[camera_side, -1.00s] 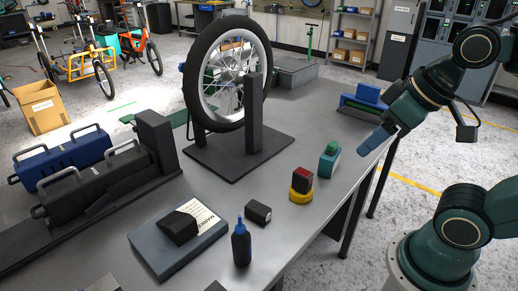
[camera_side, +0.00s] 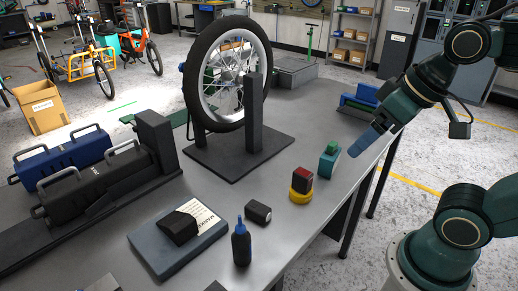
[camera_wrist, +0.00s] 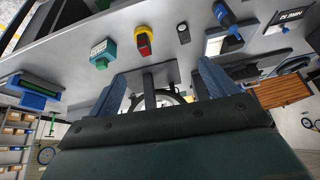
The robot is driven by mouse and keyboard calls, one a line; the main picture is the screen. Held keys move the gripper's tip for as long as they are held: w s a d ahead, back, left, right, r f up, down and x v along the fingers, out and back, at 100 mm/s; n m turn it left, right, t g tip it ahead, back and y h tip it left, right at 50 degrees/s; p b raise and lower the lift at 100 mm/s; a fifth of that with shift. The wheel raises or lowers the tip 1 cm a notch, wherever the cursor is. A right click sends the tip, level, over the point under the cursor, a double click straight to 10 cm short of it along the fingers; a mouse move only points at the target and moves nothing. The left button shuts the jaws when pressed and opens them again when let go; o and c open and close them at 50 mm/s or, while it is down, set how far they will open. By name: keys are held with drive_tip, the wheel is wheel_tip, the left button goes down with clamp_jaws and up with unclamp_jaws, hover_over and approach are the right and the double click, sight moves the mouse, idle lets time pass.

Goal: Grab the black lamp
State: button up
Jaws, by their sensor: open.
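A small black lamp (camera_side: 258,211) with a pale end face lies on the grey bench, between the grey book and the yellow ring. In the wrist view the black lamp (camera_wrist: 183,34) is beyond the right finger, near the top. My gripper (camera_side: 362,146), with blue fingers, is above the bench's right edge, to the right of the teal block and well apart from the lamp. In the wrist view my gripper (camera_wrist: 160,82) shows its two fingers spread with nothing held between them.
A teal block with a green top (camera_side: 329,162) and a red piece on a yellow ring (camera_side: 300,184) stand between my gripper and the lamp. A blue-capped bottle (camera_side: 241,243) and a grey book (camera_side: 160,254) with a black wedge are near the lamp. The wheel stand (camera_side: 222,160) is behind.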

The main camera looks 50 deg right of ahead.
drive_tip(key=w+a+f+m+g+y, duration=0.1)
drive_tip(key=w+f+m+g+y, duration=0.1)
drive_tip(key=w+f+m, duration=0.5)
drive_tip(key=w+a+f+m+g+y, duration=0.2)
drive_tip(key=w+f+m+g, duration=0.2)
drive_tip(key=w, duration=1)
wheel_tip(320, 180, down, 3)
drive_tip(key=m, duration=0.5)
drive_tip(key=shift+w+y, duration=0.3)
drive_tip(key=shift+f, duration=0.15)
hover_over(258, 207)
drive_tip(key=d, duration=0.2)
drive_tip(key=f, duration=0.7)
drive_tip(key=shift+w+a+f, duration=0.1)
drive_tip(key=shift+w, duration=0.1)
drive_tip(key=shift+a+f, duration=0.1)
drive_tip(key=shift+f, duration=0.2)
drive_tip(key=shift+x, duration=2.6)
